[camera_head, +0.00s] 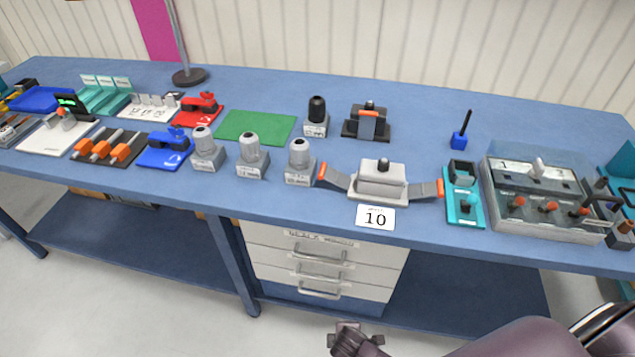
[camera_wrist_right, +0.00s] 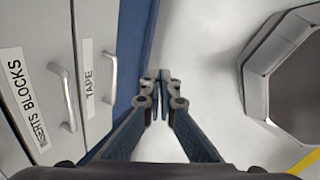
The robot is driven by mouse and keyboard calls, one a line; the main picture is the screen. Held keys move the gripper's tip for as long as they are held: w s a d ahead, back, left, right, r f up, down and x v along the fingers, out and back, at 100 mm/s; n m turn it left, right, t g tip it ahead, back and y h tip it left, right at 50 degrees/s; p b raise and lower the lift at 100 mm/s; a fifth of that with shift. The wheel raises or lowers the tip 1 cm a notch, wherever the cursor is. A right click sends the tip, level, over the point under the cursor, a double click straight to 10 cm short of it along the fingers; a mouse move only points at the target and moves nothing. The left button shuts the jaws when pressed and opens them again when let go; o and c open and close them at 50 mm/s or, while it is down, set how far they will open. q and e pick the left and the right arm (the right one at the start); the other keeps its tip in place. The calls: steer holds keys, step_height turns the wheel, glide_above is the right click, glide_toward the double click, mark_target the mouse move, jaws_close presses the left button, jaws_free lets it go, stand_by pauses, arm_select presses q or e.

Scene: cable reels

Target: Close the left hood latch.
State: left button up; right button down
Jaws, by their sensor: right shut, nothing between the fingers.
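A light grey hood (camera_head: 380,180) with a dark knob on top stands near the front edge of the table in the head view, behind the number 10 sign. Its left latch (camera_head: 338,178), a grey strap with an orange tip, sticks out to the left, tilted up and away from the hood. Its right latch (camera_head: 426,189) sticks out to the right in the same way. My right gripper (camera_head: 345,328) is low in front of the drawers, well below and apart from the hood. In the right wrist view the right gripper (camera_wrist_right: 163,76) is shut and empty. My left gripper is out of view.
The number 10 sign (camera_head: 375,217) stands in front of the hood. Grey cylindrical connectors (camera_head: 299,160) stand to its left, a teal fixture (camera_head: 463,195) and a clear-walled box (camera_head: 540,195) to its right. Drawers (camera_head: 322,262) are below the table. An octagonal bin (camera_wrist_right: 290,75) stands on the floor.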

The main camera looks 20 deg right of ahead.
steer(key=w+a+r+n+t+h+p, duration=0.15)
steer(key=w+r, duration=0.25)
steer(key=r, duration=0.7)
steer(key=w+r+n+t+p, duration=0.1)
steer(key=w+r+n+t, duration=0.15)
steer(key=r, duration=0.85)
steer(key=w+a+r+n+t+h+p, duration=0.1)
steer(key=w+r+n, duration=0.3)
steer(key=r, duration=0.6)
steer(key=n+t+h, duration=0.2)
steer(key=n+t, duration=0.1)
steer(key=n, duration=0.3)
glide_toward(317, 196)
step_height(317, 196, up, 2)
steer(key=shift+s+r+n, duration=0.15)
steer(key=shift+r+n, duration=0.15)
steer(key=shift+r, duration=0.15)
steer(key=p+x, duration=0.1)
steer(key=x, duration=0.8)
steer(key=shift+r, duration=0.15)
steer(key=shift+w+d+f, duration=0.2)
steer(key=shift+w+f, duration=0.05)
steer(key=shift+w, duration=0.2)
steer(key=shift+w, duration=0.1)
